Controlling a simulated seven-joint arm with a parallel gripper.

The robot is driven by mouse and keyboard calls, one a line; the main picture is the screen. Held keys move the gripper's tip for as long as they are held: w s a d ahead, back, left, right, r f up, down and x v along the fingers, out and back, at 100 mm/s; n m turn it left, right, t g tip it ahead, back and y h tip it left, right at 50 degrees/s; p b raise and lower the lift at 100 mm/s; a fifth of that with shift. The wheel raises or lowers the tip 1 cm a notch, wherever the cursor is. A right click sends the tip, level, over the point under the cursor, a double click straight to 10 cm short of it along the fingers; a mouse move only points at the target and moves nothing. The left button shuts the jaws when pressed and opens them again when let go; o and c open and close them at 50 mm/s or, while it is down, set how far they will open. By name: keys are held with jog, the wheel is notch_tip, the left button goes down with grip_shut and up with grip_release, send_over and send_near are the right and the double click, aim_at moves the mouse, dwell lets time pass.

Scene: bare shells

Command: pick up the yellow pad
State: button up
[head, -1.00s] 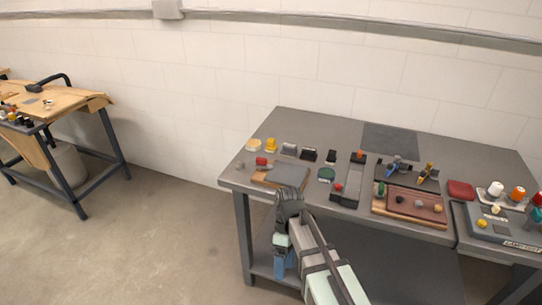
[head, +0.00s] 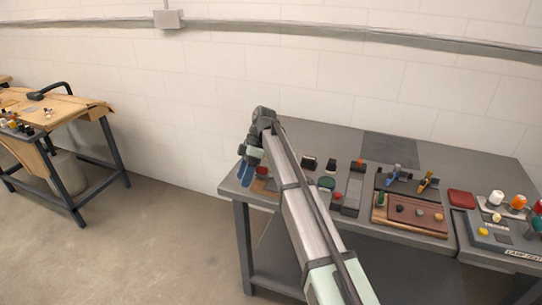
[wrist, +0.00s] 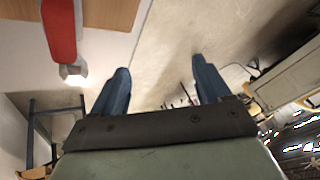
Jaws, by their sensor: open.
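I cannot make out the yellow pad now. The left back part of the table, where a pale yellow round piece and a yellow piece stood earlier, is covered by my arm in the head view. My gripper (head: 244,178) hangs with its blue fingers over the table's left end, left of a small red piece (head: 262,170). In the wrist view my gripper (wrist: 160,66) is open, with nothing between its fingers.
The grey table (head: 330,133) holds a wooden tray (head: 404,222), a dark red pad (head: 461,199) and a dark green round piece (head: 326,183). Several small parts stand at the right end. In the wrist view a red object (wrist: 60,30) is close at upper left.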

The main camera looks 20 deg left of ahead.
jog(key=w+r+m+t+h, duration=0.1)
jog(key=w+r+m+t, duration=0.25)
jog(key=w, duration=0.75)
jog(key=w+r+m+t+h, duration=0.1)
jog(key=w+r+m+t, duration=0.3)
jog(key=w, duration=0.7)
jog(key=shift+n+g, duration=0.55)
jog(key=shift+g, duration=0.4)
jog(key=f, duration=0.6)
jog(key=shift+w+d+f, duration=0.15)
jog(key=shift+d+f, duration=0.15)
jog(key=shift+f, duration=0.1)
jog(key=shift+w+a+f, duration=0.1)
jog(key=shift+w+f, duration=0.05)
jog(key=shift+f, duration=1.35)
jog(key=shift+w+f, duration=0.1)
jog(key=shift+f, duration=1.4)
jog(key=shift+c, duration=0.2)
jog(key=c, duration=1.1)
jog(key=shift+r, duration=0.15)
